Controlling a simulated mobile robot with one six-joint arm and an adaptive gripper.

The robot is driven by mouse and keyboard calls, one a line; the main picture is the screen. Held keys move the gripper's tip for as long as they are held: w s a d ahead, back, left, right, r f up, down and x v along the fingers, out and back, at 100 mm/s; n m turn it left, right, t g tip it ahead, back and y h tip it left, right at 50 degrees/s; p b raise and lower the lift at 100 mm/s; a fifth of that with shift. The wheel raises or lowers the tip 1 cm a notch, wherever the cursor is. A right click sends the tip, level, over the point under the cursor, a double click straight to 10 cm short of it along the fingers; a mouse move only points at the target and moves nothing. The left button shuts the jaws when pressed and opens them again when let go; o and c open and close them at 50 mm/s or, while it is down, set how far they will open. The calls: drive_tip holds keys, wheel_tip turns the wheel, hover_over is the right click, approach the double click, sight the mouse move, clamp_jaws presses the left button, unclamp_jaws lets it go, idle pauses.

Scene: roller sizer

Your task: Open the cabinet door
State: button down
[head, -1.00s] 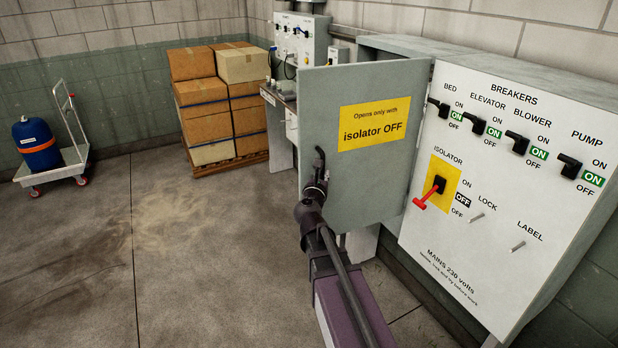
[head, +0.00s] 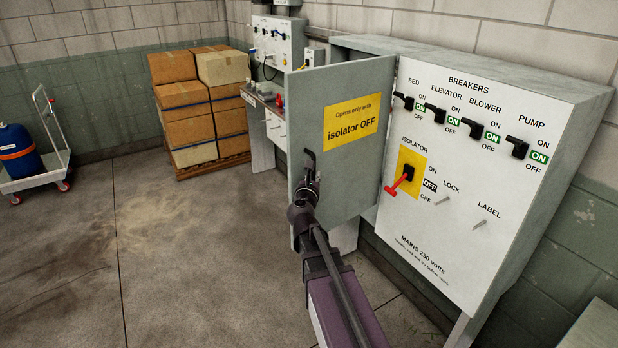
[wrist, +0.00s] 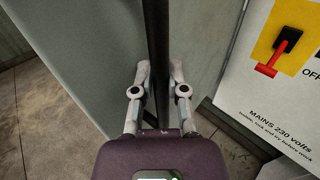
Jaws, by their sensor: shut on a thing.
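The grey cabinet door (head: 345,160) stands swung wide open, out from the cabinet front, with a yellow label reading "isolator OFF" (head: 352,121) on it. My gripper (head: 310,180) is at the door's outer edge, at the dark handle (head: 311,160). In the wrist view my gripper (wrist: 160,85) has its two fingers closed on either side of a dark bar, the handle (wrist: 158,60). The white breaker panel (head: 460,170) is to the right of the door. Its red isolator lever (head: 398,184) points down-left, on the yellow plate, beside the OFF mark.
Several cardboard boxes (head: 185,110) stand on a pallet at the back. A cart (head: 40,180) with a blue drum (head: 18,152) is at the far left. A workbench with a control panel (head: 278,45) stands beyond the door.

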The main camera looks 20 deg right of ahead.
drive_tip(key=c, duration=0.6)
unclamp_jaws()
drive_tip(key=shift+w+a, duration=0.1)
drive_tip(key=shift+a, duration=0.05)
drive_tip(key=shift+c, duration=0.2)
drive_tip(key=v, duration=0.7)
drive_tip(key=shift+s+a, duration=0.15)
drive_tip(key=shift+s, duration=0.1)
